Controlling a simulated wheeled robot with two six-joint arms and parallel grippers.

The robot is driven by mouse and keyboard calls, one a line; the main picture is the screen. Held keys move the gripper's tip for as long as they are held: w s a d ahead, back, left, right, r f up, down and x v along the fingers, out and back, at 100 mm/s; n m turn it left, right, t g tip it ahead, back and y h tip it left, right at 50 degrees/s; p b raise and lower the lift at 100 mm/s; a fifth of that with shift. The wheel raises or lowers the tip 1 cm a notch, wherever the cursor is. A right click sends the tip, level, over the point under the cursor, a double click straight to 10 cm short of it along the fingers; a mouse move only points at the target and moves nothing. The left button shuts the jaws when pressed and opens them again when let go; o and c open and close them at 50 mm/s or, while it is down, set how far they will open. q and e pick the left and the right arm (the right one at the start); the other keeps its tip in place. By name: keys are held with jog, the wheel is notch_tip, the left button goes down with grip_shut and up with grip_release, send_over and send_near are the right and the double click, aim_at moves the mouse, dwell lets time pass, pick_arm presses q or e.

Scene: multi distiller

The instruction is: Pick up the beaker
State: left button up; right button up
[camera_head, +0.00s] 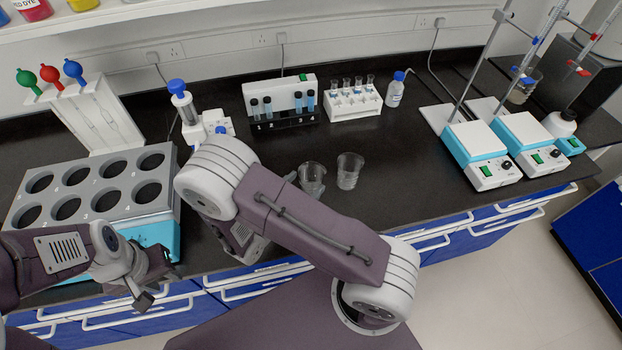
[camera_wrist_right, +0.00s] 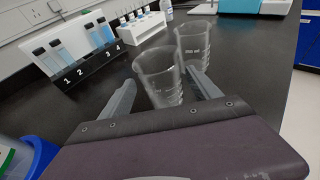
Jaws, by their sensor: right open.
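Two clear glass beakers stand upright side by side on the black bench. The left beaker (camera_head: 311,180) is nearer my right gripper, and the other beaker (camera_head: 349,170) is just to its right. In the right wrist view my right gripper (camera_wrist_right: 160,92) is open, with one finger on each side of the nearer beaker (camera_wrist_right: 160,75). I cannot tell whether they touch. The farther beaker (camera_wrist_right: 194,45) stands behind it. In the head view my arm hides most of the right gripper. My left gripper (camera_head: 150,282) is at the bench's front edge, away from the beakers; its opening is unclear.
A multi-well heating block (camera_head: 172,222) stands at the left. A vial rack (camera_head: 280,96), a white tube rack (camera_head: 353,103) and a blue-capped bottle (camera_head: 395,92) stand at the back. Hotplate stirrers (camera_head: 478,145) stand at the right. The bench between beakers and stirrers is clear.

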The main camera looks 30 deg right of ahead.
aim_at(317, 173)
jog(key=x, duration=0.7)
jog(key=shift+d+f+p, duration=0.1)
jog(key=shift+f+p, duration=0.25)
jog(key=shift+f, duration=0.1)
jog(key=shift+r, duration=0.1)
jog(key=c, duration=1.2)
